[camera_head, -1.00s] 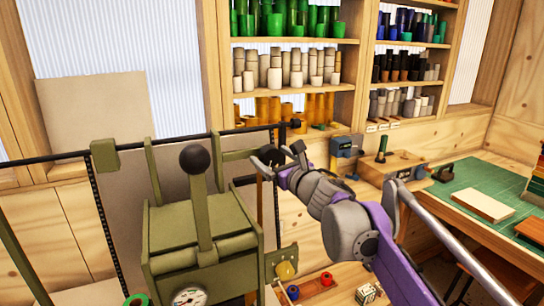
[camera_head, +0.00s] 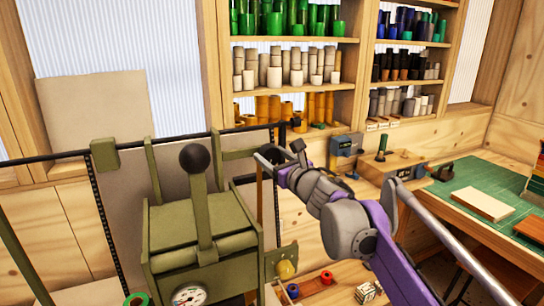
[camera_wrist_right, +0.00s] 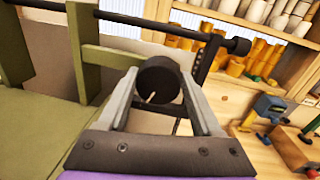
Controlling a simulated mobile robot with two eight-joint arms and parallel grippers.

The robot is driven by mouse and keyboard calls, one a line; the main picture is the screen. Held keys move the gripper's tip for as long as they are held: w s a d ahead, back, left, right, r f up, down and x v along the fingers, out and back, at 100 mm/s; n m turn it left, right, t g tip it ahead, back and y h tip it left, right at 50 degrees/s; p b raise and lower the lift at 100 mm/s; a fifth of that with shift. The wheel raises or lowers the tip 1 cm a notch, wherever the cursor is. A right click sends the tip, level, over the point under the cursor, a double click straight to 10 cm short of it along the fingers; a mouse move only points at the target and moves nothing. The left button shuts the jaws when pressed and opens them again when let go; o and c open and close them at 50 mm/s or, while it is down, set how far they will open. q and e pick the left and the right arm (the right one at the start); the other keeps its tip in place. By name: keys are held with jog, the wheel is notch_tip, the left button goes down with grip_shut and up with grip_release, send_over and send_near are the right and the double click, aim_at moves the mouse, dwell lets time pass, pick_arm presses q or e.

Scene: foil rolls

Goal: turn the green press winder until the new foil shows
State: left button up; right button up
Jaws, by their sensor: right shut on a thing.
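The green press (camera_head: 200,235) stands at the lower left of the head view, with an upright lever topped by a black ball (camera_head: 194,158). My right gripper (camera_head: 264,156) is at the right side of the press, by its green bracket arms. In the right wrist view the fingers (camera_wrist_right: 160,95) are shut on a black round knob (camera_wrist_right: 158,76), which I take to be the winder's handle. A pale pin or line shows on the knob's face. The head view does not show the knob clearly. I cannot make out any foil for certain. My left gripper is not in view.
A black bar (camera_wrist_right: 120,19) runs just beyond the gripper in the right wrist view. Shelves of foil rolls (camera_head: 295,65) stand behind. A workbench with a green mat (camera_head: 470,185) is at the right. A dial gauge (camera_head: 189,296) sits on the press front.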

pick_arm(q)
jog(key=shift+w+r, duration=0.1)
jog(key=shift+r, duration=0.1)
pick_arm(e)
jog(key=shift+m, duration=0.3)
jog(key=m+p, duration=0.1)
jog(key=m, duration=0.3)
jog(key=shift+p, duration=0.35)
jog(key=m+p, duration=0.1)
jog(key=m, duration=0.3)
jog(key=shift+m+t, duration=0.4)
jog(key=m, duration=0.5)
jog(key=shift+a+f+m+t+p, duration=0.1)
jog(key=shift+m+t+p, duration=0.2)
jog(key=shift+m+p, duration=0.1)
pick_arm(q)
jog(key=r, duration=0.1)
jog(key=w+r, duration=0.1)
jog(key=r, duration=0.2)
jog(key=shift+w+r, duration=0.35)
pick_arm(e)
jog(key=m+h, duration=0.1)
jog(key=m, duration=0.4)
jog(key=shift+m, duration=0.4)
jog(key=o, duration=1.4)
jog(key=shift+c, duration=0.2)
jog(key=shift+s, duration=0.1)
